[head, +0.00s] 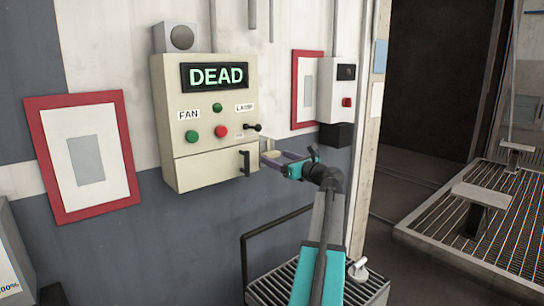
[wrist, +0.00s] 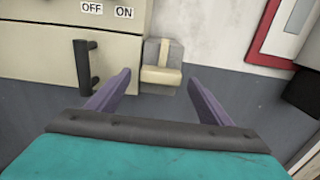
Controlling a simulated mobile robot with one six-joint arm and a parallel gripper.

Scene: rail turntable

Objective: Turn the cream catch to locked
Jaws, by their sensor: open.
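The cream catch (wrist: 161,76) shows in the wrist view as a pale stem on a grey plate with a wide block at its lower end. It sits on the wall just right of the cream control box (wrist: 40,55). In the head view the catch (head: 271,154) is small and partly hidden by my gripper. My gripper (head: 274,160) is open, and its two purple fingers reach toward the wall. In the wrist view the fingers lie left and right of the block, apart from it. No locked or unlocked marking is readable on the catch.
The box has a DEAD display (head: 215,76), buttons, a black lever (head: 252,127) and a black drawer handle (wrist: 87,65) left of my fingers. A red frame (head: 307,88) and a white box (head: 336,88) hang to the right. A black rail (head: 262,236) stands below.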

